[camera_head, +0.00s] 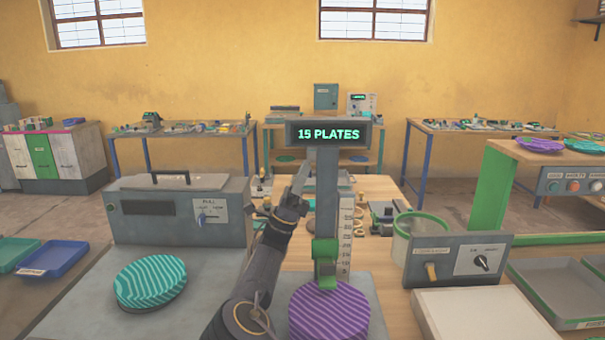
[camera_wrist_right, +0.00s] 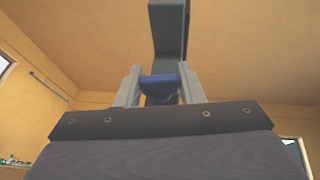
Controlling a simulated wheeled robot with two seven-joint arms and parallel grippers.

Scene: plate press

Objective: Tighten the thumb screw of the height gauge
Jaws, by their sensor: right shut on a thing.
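The height gauge (camera_head: 326,195) is a grey upright post with a white scale beside it and a green slider (camera_head: 325,250) low on it. Its display (camera_head: 328,133) reads "15 PLATES". A purple striped plate stack (camera_head: 328,315) sits under the slider. My right gripper (camera_head: 301,178) is at the left side of the post, above the slider. In the right wrist view its two fingers (camera_wrist_right: 158,88) are shut on a blue piece (camera_wrist_right: 158,80), which looks like the thumb screw, with the dark post behind. The screw cannot be made out in the head view. My left gripper is not in view.
A grey press box (camera_head: 180,212) and a teal striped plate stack (camera_head: 150,283) stand left. A green-rimmed container (camera_head: 420,228) and a grey panel with a knob and switch (camera_head: 458,262) stand right of the gauge. Blue and green trays (camera_head: 52,258) lie far left.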

